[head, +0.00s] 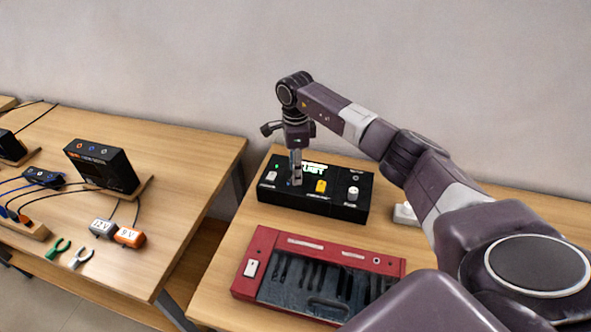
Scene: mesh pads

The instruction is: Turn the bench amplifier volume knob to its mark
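A black box (333,208) with controls on its top stands on the right table and looks like the bench amplifier. It carries a white knob (353,193) at its right, a yellow control (321,186) near its middle and a small light control (271,176) at its left. A lit green-white label is at its back edge, partly hidden. My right gripper (296,181) points down onto the box's left-middle part, left of the yellow control. Its fingers hide what is under them, and I cannot tell whether they hold a knob. My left gripper is not in view.
A red case (247,285) with dark key shapes lies in front of the black box. A white object (404,213) sits beside my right arm. The left table (190,160) holds another black device (104,166), two labelled adapters (117,234), clips and cables. A gap separates the tables.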

